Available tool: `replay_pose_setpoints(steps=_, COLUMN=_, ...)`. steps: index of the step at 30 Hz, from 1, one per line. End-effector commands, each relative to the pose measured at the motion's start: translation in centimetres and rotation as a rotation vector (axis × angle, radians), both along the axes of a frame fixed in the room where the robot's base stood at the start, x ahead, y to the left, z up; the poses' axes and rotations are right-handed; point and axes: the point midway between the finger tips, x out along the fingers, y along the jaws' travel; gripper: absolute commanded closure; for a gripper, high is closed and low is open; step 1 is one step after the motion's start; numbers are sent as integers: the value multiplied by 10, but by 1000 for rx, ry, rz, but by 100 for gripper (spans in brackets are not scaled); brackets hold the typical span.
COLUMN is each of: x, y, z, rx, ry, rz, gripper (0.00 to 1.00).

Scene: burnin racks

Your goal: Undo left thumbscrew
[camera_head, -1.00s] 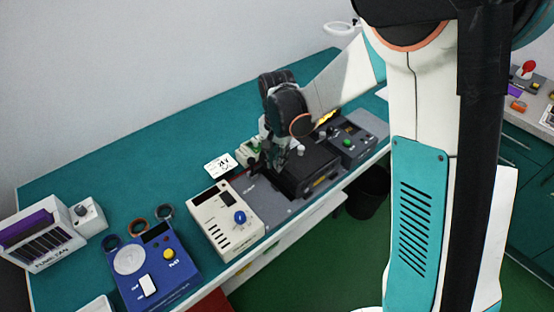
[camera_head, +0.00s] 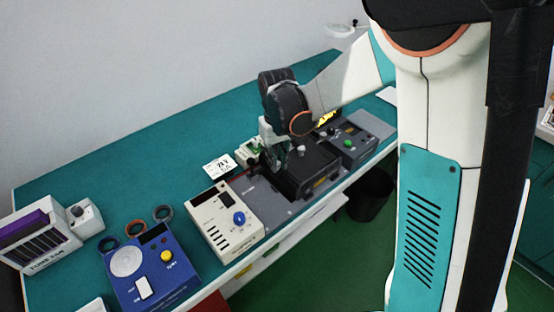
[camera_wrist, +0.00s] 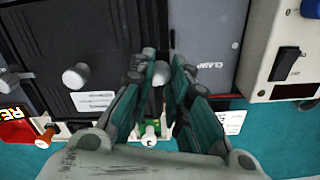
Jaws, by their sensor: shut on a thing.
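The black unit (camera_head: 318,160) sits on a grey base plate on the bench. In the wrist view its dark top (camera_wrist: 95,35) fills the upper left. One pale thumbscrew (camera_head: 301,149) stands free on it; it also shows in the wrist view (camera_wrist: 76,76). The other thumbscrew (camera_wrist: 161,72), the left one in the head view, lies between my fingertips. My gripper (camera_head: 277,163) points down at the unit's left side and is shut on that thumbscrew. In the wrist view my fingers (camera_wrist: 160,82) hide the screw's sides.
A cream device (camera_head: 224,222) with a blue knob stands left of the plate, a dark box (camera_head: 348,142) with a green button right. A green board (camera_head: 250,148) and a white display card (camera_head: 219,165) lie behind. A blue device (camera_head: 150,268) stands farther left.

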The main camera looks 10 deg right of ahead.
Motion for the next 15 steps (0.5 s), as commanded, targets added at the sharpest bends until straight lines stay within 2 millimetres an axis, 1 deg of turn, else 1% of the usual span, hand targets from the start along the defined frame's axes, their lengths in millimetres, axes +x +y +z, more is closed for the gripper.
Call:
replay_pose_setpoints(steps=6, x=1, y=0, z=0, rx=0, ry=-1, rz=153, gripper=100)
replay_pose_setpoints(steps=15, x=1, y=0, z=0, rx=0, ry=-1, rz=276, gripper=100)
